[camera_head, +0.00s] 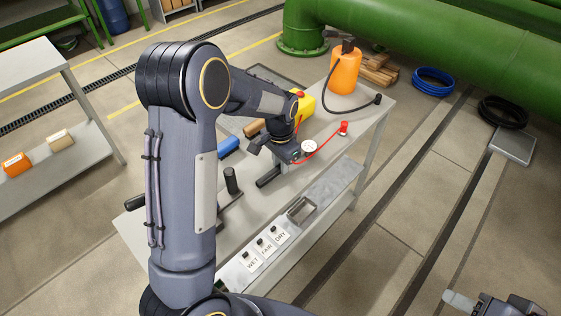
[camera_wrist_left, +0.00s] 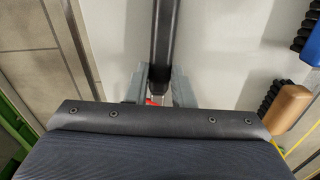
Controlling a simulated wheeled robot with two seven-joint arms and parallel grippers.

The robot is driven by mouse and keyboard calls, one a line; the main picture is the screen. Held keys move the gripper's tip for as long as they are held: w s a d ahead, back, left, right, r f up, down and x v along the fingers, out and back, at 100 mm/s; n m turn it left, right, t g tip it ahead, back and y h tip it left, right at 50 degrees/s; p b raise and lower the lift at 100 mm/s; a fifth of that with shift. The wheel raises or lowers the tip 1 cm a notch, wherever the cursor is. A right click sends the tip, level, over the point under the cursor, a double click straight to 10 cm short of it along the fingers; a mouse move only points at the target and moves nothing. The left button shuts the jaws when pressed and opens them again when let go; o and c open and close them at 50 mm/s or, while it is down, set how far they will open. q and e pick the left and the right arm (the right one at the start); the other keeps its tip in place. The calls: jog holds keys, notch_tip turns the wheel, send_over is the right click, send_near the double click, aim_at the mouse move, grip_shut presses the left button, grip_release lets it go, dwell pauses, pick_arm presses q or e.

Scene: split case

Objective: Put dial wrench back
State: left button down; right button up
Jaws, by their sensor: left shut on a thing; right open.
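The dial wrench shows a black handle (camera_head: 268,178) and a round white dial (camera_head: 309,146) above the grey bench (camera_head: 345,115). My left gripper (camera_head: 287,155) is shut on it between handle and dial. The fingers hide part of the wrench. In the left wrist view, the black bar (camera_wrist_left: 165,35) runs away from between the left fingers (camera_wrist_left: 160,88). A red cord (camera_head: 322,146) runs from near this gripper to a red fitting (camera_head: 343,128) on the bench. My right gripper (camera_head: 475,303) is open and empty at the lower right, partly cut off.
An orange sprayer (camera_head: 344,72), a yellow case (camera_head: 303,105) and a blue-handled tool (camera_head: 229,146) are on the bench. A black upright handle (camera_head: 231,181) stands nearer. WET, FAIR and DRY labels (camera_head: 266,245) and a small metal tray (camera_head: 301,209) lie along the lower shelf.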

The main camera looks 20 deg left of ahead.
pick_arm(q)
jog(key=shift+f, duration=0.2)
jog(key=c, duration=1.2)
grip_release()
jog(key=shift+o, duration=0.4)
jog(key=o, duration=0.4)
jog(key=shift+o, duration=0.2)
jog(key=shift+r, duration=0.1)
jog(key=shift+r, duration=2.95)
